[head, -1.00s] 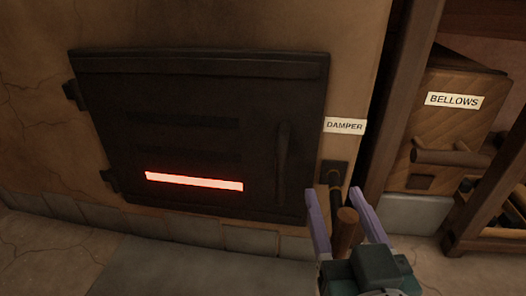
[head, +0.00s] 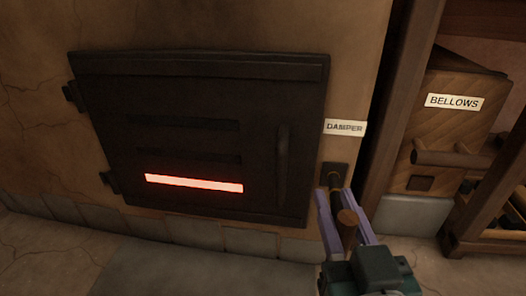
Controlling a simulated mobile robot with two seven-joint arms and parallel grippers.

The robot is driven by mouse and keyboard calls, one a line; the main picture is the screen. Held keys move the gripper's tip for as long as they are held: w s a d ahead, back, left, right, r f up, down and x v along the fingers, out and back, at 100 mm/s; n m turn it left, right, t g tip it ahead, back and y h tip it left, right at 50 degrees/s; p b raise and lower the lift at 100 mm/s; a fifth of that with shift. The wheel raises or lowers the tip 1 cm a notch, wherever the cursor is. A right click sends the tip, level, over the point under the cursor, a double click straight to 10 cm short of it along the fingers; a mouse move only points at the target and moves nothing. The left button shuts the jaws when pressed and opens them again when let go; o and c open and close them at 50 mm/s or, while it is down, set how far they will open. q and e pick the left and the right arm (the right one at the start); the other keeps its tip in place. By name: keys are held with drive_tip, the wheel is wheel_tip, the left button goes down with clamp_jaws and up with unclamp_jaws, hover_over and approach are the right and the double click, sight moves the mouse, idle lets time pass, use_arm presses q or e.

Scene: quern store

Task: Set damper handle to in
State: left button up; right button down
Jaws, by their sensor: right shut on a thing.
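The damper handle (head: 348,217) is a brown wooden knob on a dark rod. It sticks out from a small dark plate (head: 334,174) on the oven wall, below the white DAMPER label (head: 345,127). My right gripper (head: 337,205), with purple fingers and a dark green body, is shut on the handle from the front. The fingers lie on either side of it and hide part of the rod. My left gripper is not in view.
A black oven door (head: 210,130) with a glowing red slot stands left of the damper. At the right, a wooden BELLOWS box (head: 440,130) sits behind a timber post (head: 397,100). Stone floor (head: 60,255) in front is clear.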

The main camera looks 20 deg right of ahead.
sight(333, 197)
idle(0.7)
drive_tip(key=x, duration=0.3)
drive_tip(key=shift+w+d+p, duration=0.2)
drive_tip(key=shift+d+p, duration=0.2)
drive_tip(key=shift+d, duration=0.1)
drive_tip(key=shift+w+d, duration=0.2)
drive_tip(key=shift+w, duration=0.2)
drive_tip(key=c, duration=1.1)
unclamp_jaws()
drive_tip(key=shift+s, duration=0.15)
drive_tip(key=o, duration=0.3)
drive_tip(key=shift+s+a, duration=0.2)
drive_tip(key=shift+o, duration=0.7)
drive_tip(key=shift+w+d, duration=0.1)
drive_tip(key=shift+w, duration=0.05)
